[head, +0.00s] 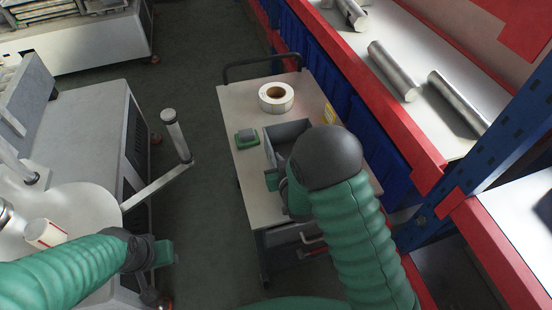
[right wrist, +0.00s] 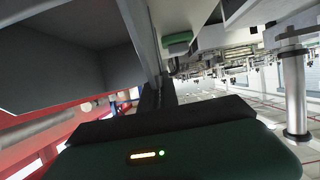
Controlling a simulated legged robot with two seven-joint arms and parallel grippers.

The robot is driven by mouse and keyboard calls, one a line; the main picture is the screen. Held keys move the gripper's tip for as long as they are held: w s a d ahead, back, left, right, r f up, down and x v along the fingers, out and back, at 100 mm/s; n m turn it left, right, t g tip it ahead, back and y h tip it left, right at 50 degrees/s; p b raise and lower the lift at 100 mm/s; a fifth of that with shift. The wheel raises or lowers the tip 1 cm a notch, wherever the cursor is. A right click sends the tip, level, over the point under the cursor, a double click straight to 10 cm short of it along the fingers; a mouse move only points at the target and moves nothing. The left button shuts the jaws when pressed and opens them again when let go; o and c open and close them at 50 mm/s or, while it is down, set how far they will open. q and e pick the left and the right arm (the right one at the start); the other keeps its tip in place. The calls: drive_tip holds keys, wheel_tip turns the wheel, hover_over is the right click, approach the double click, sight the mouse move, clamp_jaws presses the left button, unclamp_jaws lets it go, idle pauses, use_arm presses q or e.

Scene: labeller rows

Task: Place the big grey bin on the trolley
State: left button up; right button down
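The big grey bin (head: 289,131) is over the white top of the trolley (head: 247,185), partly hidden by my right wrist. I cannot tell whether its base touches the top. My right gripper (head: 273,180) is at the bin's near left wall. In the right wrist view the bin's dark inside (right wrist: 60,70) fills the upper left, and its wall runs down between the fingers (right wrist: 160,92), which look shut on it. My left gripper (head: 165,252) is low at the left, away from the trolley and beside the machine; its finger gap is unclear.
A label roll (head: 276,97) and a small green-and-grey item (head: 246,137) sit on the trolley top near the bin. A red-edged shelf (head: 390,105) with metal rolls and blue bins stands close on the right. A grey machine (head: 85,130) stands left; floor lies between.

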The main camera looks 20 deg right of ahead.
drive_tip(key=shift+a+f, duration=0.1)
drive_tip(key=c, duration=1.6)
unclamp_jaws()
